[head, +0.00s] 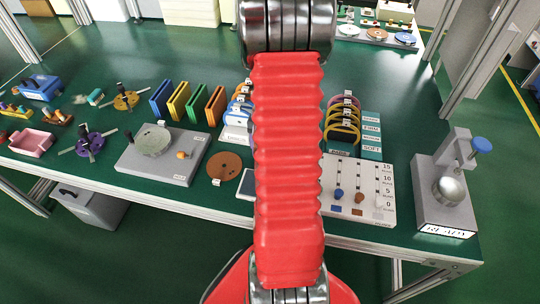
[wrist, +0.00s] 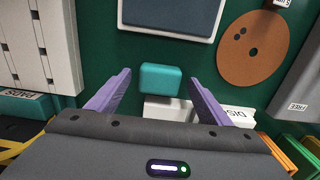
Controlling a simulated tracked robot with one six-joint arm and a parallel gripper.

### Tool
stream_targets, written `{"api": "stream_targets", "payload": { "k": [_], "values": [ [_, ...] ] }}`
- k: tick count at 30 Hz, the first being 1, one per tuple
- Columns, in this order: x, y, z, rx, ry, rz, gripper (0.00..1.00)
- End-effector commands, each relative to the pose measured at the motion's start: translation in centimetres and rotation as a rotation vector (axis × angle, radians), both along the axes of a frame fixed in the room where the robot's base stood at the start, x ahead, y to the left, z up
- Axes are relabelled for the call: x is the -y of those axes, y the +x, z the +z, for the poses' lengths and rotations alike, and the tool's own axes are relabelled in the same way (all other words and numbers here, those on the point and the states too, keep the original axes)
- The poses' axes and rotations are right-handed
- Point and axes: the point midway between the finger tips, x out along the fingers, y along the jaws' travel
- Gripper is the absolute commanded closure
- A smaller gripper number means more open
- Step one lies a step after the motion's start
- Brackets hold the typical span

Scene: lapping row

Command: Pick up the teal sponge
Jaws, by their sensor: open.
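The teal sponge (wrist: 161,79) is a small rounded block on the green bench top in the wrist view. My gripper (wrist: 159,76) shows there with its two purple fingers spread apart, one to each side of the sponge. Green bench shows between each finger and the sponge, and nothing is held. The height of the fingertips above the bench is hard to tell. In the head view my red-sleeved arm covers the middle of the bench, and neither the sponge nor the gripper can be made out.
A dark pad with a white rim (wrist: 170,14) lies beyond the sponge. A brown disc (wrist: 254,62) is to the right. White labelled blocks (wrist: 168,108) sit close on the near side. A slotted white board (head: 375,180) and a metal press (head: 447,187) stand right of my arm.

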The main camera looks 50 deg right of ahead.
Motion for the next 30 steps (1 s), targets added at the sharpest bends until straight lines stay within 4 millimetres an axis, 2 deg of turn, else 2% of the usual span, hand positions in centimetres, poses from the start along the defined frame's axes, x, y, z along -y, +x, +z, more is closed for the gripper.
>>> {"api": "stream_targets", "payload": {
  "k": [15, 30],
  "values": [
    [0.01, 0.05, 0.02, 0.0, -0.001, 0.001, 0.27],
    [-0.01, 0.06, 0.03, 0.0, -0.001, 0.001, 0.62]
  ]
}}
